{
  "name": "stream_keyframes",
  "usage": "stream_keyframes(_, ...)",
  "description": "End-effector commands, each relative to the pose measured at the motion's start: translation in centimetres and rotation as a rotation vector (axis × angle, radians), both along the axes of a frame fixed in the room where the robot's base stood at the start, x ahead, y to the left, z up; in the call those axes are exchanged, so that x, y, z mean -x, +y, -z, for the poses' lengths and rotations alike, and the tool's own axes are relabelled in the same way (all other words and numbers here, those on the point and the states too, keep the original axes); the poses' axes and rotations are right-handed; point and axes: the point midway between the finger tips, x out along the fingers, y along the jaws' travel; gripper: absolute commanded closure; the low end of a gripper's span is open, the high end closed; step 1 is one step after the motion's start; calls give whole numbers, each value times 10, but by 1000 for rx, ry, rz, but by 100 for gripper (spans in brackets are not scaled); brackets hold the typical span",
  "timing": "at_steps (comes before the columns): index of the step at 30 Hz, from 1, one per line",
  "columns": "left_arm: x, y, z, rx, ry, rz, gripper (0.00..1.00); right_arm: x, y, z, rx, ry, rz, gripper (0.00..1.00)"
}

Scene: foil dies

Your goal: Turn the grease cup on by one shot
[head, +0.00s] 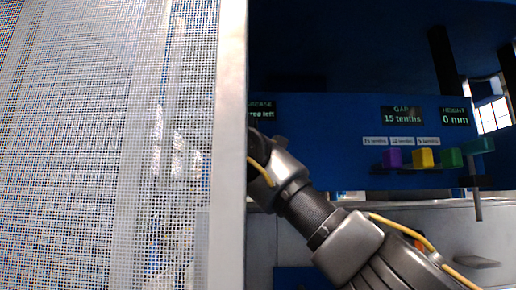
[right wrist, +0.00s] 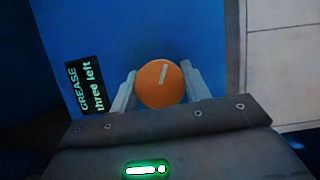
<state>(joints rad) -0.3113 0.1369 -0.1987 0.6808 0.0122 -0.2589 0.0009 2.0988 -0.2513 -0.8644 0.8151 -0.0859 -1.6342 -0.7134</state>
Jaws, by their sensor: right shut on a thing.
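The grease cup (right wrist: 158,88) is an orange round cap with a pale line across its upper part, seen end-on in the right wrist view against a blue panel. My right gripper (right wrist: 163,86) is shut on it, with one grey finger on each side. The grease display (right wrist: 86,86) beside it reads "three left"; it also shows, partly cut off, in the head view (head: 261,111). In the head view my right arm reaches up from the lower right, and its gripper and the cup are hidden behind the mesh guard's frame. My left gripper is not in view.
A mesh guard (head: 70,150) with a pale frame fills the left half of the head view. On the blue machine, the gap display (head: 401,115) reads 15 tenths and the height display (head: 455,116) 0 mm. Purple (head: 392,158), yellow (head: 423,157) and green (head: 451,157) blocks sit below.

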Motion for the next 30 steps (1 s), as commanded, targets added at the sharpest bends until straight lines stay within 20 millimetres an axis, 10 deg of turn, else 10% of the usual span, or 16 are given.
stream_keyframes(30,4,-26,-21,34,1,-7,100,-1,0,3,-920,5,2,76)
